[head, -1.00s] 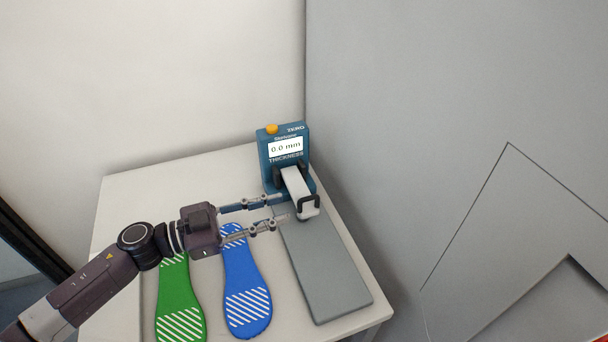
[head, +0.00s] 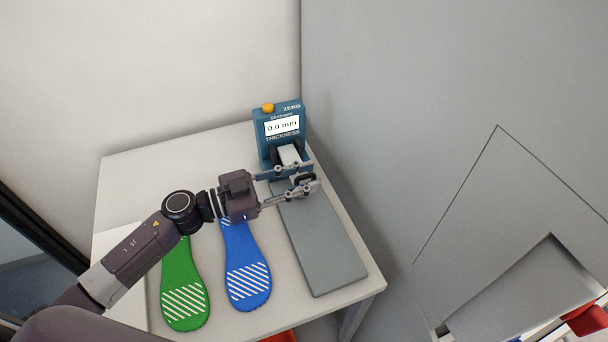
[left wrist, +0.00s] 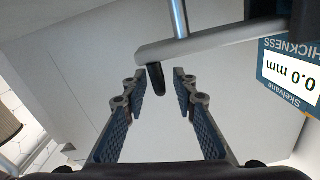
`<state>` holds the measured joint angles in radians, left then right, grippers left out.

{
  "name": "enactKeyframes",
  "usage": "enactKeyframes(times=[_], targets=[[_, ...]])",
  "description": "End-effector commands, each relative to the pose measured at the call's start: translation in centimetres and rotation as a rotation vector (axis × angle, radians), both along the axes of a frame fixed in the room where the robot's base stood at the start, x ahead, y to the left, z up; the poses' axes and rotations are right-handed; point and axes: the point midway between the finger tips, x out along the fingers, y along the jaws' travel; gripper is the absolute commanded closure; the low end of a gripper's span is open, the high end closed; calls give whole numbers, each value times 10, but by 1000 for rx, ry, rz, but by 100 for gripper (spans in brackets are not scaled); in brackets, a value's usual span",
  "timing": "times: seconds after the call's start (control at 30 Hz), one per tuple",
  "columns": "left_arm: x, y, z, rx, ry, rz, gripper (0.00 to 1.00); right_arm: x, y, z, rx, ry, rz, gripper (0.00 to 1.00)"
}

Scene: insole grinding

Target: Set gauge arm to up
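The blue thickness gauge (head: 280,134) stands at the back of the table, and its display reads 0.0 mm. Its pale gauge arm (head: 289,155) slopes forward and down, ending in a black handle (head: 303,180). My left gripper (head: 312,176) comes in from the left with its fingers on either side of the handle. In the left wrist view the fingers (left wrist: 160,88) are open, with the dark handle end (left wrist: 156,78) between the tips and a gap visible. The grey gauge arm (left wrist: 205,42) crosses above them. My right gripper is not in view.
A grey base plate (head: 322,250) extends forward from the gauge. A green insole (head: 184,285) and a blue insole (head: 243,265) lie left of it on the white table (head: 135,185). A grey wall panel (head: 440,90) rises close on the right.

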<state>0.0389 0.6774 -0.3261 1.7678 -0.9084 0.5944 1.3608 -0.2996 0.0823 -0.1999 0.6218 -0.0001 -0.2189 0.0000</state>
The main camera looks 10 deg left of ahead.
Motion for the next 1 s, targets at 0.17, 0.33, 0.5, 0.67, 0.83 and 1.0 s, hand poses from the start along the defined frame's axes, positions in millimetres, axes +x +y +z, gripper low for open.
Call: enactKeyframes(times=[0.17,0.33,0.5,0.67,0.83,1.0], targets=[[0,1,0,-1,1,0,88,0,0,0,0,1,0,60],[0,0,0,0,0,0,100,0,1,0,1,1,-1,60],[1,1,0,0,-1,1,100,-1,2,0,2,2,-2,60],[1,1,1,0,-1,2,100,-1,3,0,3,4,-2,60],[3,3,6,-11,18,2,100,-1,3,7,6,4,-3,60],[7,8,19,-49,75,6,100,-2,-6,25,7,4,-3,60]])
